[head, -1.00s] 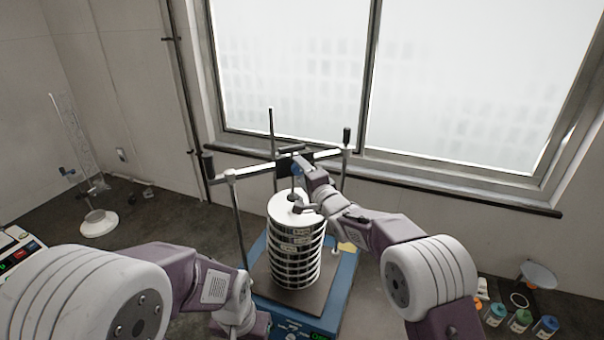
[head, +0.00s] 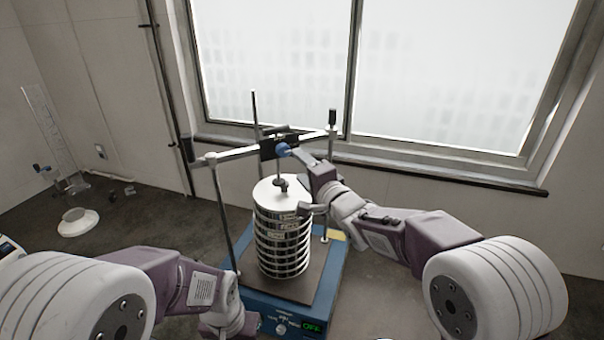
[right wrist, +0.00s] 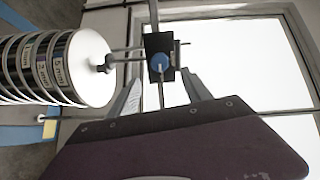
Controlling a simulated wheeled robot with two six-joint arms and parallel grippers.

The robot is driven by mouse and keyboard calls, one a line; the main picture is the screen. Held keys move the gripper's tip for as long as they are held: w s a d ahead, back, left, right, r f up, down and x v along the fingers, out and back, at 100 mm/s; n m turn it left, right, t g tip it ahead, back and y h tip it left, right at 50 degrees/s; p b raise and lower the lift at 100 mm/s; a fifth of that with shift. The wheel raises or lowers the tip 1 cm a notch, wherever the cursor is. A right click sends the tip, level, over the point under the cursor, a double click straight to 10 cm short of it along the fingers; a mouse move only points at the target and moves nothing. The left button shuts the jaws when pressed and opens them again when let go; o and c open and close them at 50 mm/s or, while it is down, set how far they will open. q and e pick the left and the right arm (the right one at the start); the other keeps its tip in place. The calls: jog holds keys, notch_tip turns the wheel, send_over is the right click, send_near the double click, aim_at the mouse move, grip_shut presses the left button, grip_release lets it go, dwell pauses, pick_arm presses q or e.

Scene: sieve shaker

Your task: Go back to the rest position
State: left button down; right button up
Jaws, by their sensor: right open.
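The sieve shaker has a blue base (head: 262,303) with a green-lit display and an upright stack of round sieves (head: 283,240) under a pale lid. A crossbar (head: 240,152) on upright rods spans above the stack, with a black clamp block and a blue knob (head: 283,149). My right gripper (head: 303,181) is open just right of the knob and lid. In the right wrist view, the blue knob (right wrist: 160,62) shows beyond the open, empty fingers (right wrist: 162,92). My left arm ends low in front of the base; its fingers are not visible.
A white-based stand (head: 78,222) with a clear tall piece is at the left on the dark counter. A window (head: 400,80) fills the back wall. The counter between the stand and shaker is clear.

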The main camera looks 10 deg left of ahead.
jog(key=shift+w, duration=0.15)
jog(key=d+f+m+h+b, duration=0.3)
jog(key=d+f+h+b, duration=0.45)
jog(key=d+f, duration=0.65)
jog(key=s+d+f+n+g+b, duration=0.1)
jog(key=s+d+f+g+b, duration=0.1)
jog(key=s+d+f, duration=0.3)
jog(key=s+d+f+g+b, duration=0.1)
jog(key=s+d+f+b, duration=0.15)
jog(key=f, duration=0.35)
jog(key=s+d+f+n+g+h, duration=0.1)
jog(key=s+f+n+g, duration=0.4)
jog(key=s, duration=0.6)
jog(key=s+d+f+n+g+h, duration=0.1)
jog(key=s+d+f+n+g, duration=0.2)
jog(key=s+f, duration=0.7)
jog(key=s+n+g, duration=0.2)
jog(key=n, duration=0.1)
jog(key=shift+f, duration=0.15)
